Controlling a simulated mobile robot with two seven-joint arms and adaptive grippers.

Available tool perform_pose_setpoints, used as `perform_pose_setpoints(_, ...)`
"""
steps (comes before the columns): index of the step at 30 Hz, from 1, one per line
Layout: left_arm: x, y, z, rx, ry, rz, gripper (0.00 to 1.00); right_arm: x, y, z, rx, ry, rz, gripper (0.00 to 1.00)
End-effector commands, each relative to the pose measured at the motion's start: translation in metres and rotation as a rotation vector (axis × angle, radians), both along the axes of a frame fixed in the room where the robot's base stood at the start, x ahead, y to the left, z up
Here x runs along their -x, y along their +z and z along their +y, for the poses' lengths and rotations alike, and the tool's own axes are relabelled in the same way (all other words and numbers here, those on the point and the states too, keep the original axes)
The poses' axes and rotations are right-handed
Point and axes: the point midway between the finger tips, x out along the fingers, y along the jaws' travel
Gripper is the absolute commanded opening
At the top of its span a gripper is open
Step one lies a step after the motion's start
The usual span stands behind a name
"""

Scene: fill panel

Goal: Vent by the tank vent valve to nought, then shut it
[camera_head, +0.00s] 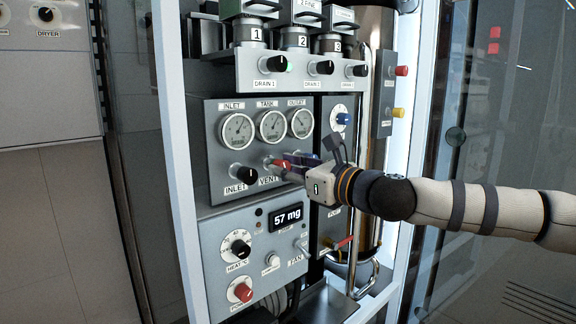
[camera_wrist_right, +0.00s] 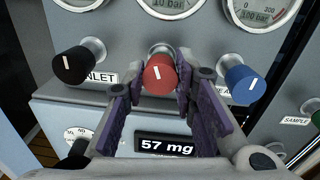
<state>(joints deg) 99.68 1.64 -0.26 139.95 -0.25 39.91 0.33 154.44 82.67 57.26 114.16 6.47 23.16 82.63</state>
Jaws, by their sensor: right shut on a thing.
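The red vent knob (camera_head: 284,166), with a white mark, sits above the VENT label under the gauges. It also shows in the right wrist view (camera_wrist_right: 159,74), between the two fingers, its white mark close to upright. My right gripper (camera_head: 291,163) comes in from the right and is shut on this knob; its fingers (camera_wrist_right: 160,80) lie on both sides of it. The TANK gauge (camera_head: 271,126) is the middle of three dials; its needle is too small to read exactly. In the wrist view its face is cut by the top edge. My left gripper is not in view.
The black INLET knob (camera_wrist_right: 80,63) is left of the vent knob and a blue knob (camera_wrist_right: 240,83) is right of it, both close to the fingers. A display (camera_head: 287,218) below reads 57 mg. Black drain knobs (camera_head: 273,64) are above. A metal cylinder (camera_head: 375,40) stands behind right.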

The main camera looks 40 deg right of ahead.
Motion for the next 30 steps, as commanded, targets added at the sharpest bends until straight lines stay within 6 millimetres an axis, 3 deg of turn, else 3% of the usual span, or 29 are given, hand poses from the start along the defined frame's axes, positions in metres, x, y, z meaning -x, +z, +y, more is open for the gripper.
perform_pose_setpoints(30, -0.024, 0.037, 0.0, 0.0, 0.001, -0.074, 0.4, 0.001, 0.0, 0.001, 0.96, 0.003, -0.072, 0.0)
